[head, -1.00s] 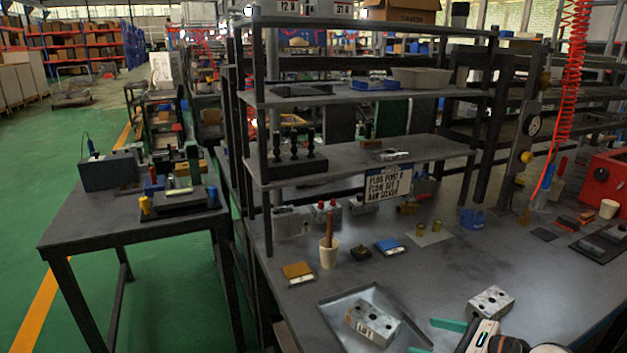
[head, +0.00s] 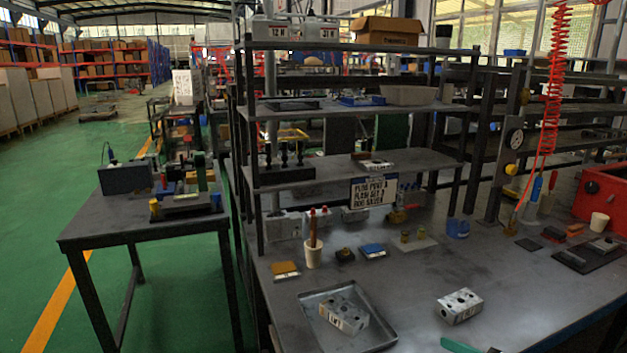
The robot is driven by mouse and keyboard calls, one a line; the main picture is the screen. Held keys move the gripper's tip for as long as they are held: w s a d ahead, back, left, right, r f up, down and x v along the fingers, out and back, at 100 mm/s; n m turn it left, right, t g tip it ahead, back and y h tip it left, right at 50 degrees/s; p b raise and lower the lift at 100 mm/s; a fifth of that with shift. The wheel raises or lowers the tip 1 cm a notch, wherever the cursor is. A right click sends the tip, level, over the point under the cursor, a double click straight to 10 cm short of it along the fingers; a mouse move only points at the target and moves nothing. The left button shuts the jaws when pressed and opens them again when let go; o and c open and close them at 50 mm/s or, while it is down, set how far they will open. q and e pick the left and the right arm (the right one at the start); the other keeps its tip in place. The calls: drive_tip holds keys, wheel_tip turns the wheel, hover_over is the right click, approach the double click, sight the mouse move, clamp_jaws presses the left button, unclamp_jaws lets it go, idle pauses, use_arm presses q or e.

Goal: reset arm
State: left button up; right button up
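A grey metal valve block with holes (head: 344,314) lies in the shallow metal tray (head: 383,340) at the front of the bench. A second, similar block (head: 459,306) lies on the bare bench to the right of the tray. Only a teal finger of my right gripper (head: 460,345) shows at the bottom edge, below the second block and apart from it. The rest of that gripper is cut off, so its opening and anything in it are hidden. My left gripper is out of view.
A shelf rack with a sign (head: 374,191) stands over the back of the bench. A cup with a brown handle in it (head: 313,255), a yellow-brown block (head: 285,270) and a blue-topped block (head: 373,251) stand behind the tray. A red coiled hose (head: 556,80) hangs at right.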

wheel_tip(320, 180, up, 5)
drive_tip(key=s+m+t+h, duration=0.1)
drive_tip(key=m+t+h, duration=0.1)
drive_tip(key=m+t, duration=0.75)
drive_tip(key=s+d+f+m+g+h, duration=0.4)
drive_tip(key=m+h, duration=0.3)
drive_tip(key=m, duration=0.5)
drive_tip(key=s+d+f+m+g+h, duration=0.25)
drive_tip(key=f+m+h, duration=0.3)
drive_tip(key=m, duration=0.55)
drive_tip(key=s+a+f+m+g+y, duration=0.2)
drive_tip(key=s+a+f+m+g, duration=0.3)
drive_tip(key=s, duration=0.4)
drive_tip(key=s+a+f+m+g+y, duration=0.2)
drive_tip(key=s+a+f+m+g, duration=0.15)
drive_tip(key=s+f+g, duration=0.35)
wheel_tip(320, 180, down, 22)
drive_tip(key=s+p, duration=0.2)
drive_tip(key=p, duration=0.1)
drive_tip(key=s+d+f+n+g+p, duration=0.1)
drive_tip(key=s+d+f+p, duration=0.2)
drive_tip(key=s+f, duration=1.2)
drive_tip(key=shift+s+g, duration=0.4)
drive_tip(key=shift+s, duration=0.6)
